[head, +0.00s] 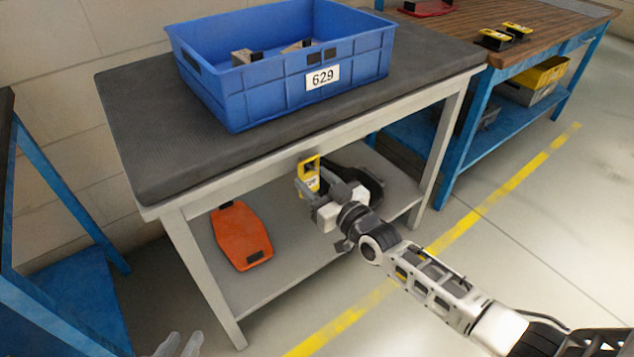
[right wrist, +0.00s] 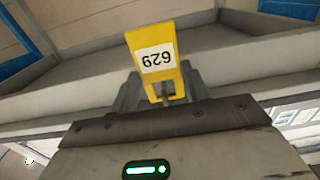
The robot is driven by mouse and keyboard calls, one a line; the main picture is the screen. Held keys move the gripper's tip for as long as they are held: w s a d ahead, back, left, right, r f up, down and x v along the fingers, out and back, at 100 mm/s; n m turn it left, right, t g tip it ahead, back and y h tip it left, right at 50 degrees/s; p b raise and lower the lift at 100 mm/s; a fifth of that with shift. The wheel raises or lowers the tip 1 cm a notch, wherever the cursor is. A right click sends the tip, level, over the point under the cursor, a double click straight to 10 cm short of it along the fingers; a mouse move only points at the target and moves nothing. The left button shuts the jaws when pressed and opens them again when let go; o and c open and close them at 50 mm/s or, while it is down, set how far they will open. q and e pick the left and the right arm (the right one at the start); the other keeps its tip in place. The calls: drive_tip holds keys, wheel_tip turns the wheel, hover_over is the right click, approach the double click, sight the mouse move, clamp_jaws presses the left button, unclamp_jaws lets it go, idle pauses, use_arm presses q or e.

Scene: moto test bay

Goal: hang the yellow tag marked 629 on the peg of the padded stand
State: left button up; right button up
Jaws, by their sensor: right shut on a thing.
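The yellow tag (head: 309,172) is in my right gripper (head: 316,192), in front of the padded stand and just below its top edge. The padded stand (head: 150,150) has a dark ribbed top and a pale grey frame. I cannot make out its peg in either view. My left gripper (head: 179,345) shows at the bottom left edge of the head view, its pale fingers apart and empty.
A blue crate (head: 245,105) labelled 629 stands on the pad. An orange case (head: 241,237) and a dark object (head: 362,181) are on the lower shelf. A wooden bench (head: 560,22) with yellow-black items (head: 495,38) is at right. Floor in front is clear.

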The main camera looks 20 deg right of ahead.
use_arm(q)
drive_tip(key=shift+s+f, duration=0.1)
drive_tip(key=shift+f, duration=0.05)
use_arm(e)
drive_tip(key=o, duration=1)
drive_tip(key=p+v, duration=0.2)
drive_tip(key=v, duration=1.4)
use_arm(q)
drive_tip(key=r+p, duration=0.1)
drive_tip(key=p, duration=0.1)
drive_tip(key=r+p, duration=0.1)
drive_tip(key=p, duration=0.1)
drive_tip(key=shift+a+r+g, duration=0.25)
drive_tip(key=shift+a+g, duration=0.05)
drive_tip(key=shift+g, duration=0.1)
use_arm(e)
drive_tip(key=s+a+g+h, duration=0.1)
drive_tip(key=s+a+g, duration=0.1)
drive_tip(key=s, duration=0.1)
drive_tip(key=s+a+m+g+h, duration=0.1)
drive_tip(key=s+a+g, duration=0.1)
drive_tip(key=s, duration=0.2)
drive_tip(key=s+a+g, duration=0.2)
drive_tip(key=s+a, duration=0.1)
drive_tip(key=s, duration=0.1)
drive_tip(key=shift+r+m+h, duration=0.1)
drive_tip(key=shift+m+h, duration=0.3)
